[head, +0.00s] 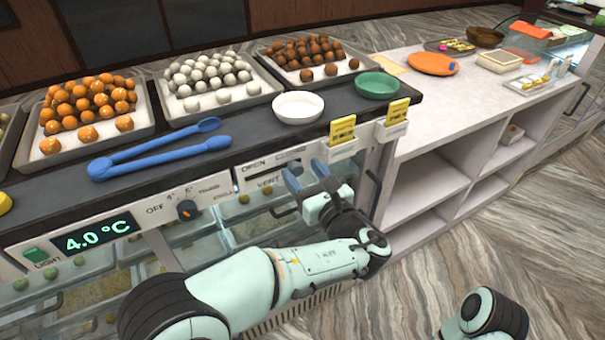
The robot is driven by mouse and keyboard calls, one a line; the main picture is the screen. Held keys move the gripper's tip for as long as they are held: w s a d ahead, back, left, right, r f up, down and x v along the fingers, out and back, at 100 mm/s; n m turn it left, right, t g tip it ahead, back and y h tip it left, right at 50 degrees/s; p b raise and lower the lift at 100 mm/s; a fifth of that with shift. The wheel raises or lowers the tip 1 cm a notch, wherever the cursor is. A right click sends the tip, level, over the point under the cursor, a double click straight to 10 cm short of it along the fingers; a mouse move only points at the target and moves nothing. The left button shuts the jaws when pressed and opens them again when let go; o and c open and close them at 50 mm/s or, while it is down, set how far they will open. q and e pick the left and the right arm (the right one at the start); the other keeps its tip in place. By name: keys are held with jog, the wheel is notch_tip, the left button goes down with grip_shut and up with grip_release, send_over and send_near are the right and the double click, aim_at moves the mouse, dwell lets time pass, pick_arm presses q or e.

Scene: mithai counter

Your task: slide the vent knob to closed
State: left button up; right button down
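The white vent panel (268,176) is on the counter's front, with OPEN printed at its left and VENT below a dark slot. The vent knob cannot be made out clearly; my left gripper covers the slot's right part. My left gripper (304,177) is in front of that right end, its two blue-grey fingertips apart with no object seen held between them. Whether a fingertip touches the knob cannot be told. My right gripper is out of view; only a piece of my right arm shows at the bottom right.
A dark dial (187,210) and a 4.0 °C display (96,231) are left of the vent panel. Yellow cards (342,130) stand above the gripper. Blue tongs (160,155), a white bowl (298,107) and a green bowl (377,85) rest on the dark counter top.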

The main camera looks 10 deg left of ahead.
pick_arm(q)
jog(key=shift+s+a, duration=0.1)
jog(key=shift+s, duration=0.2)
jog(key=b+v, duration=0.1)
jog(key=v, duration=1.2)
jog(key=shift+w, duration=0.15)
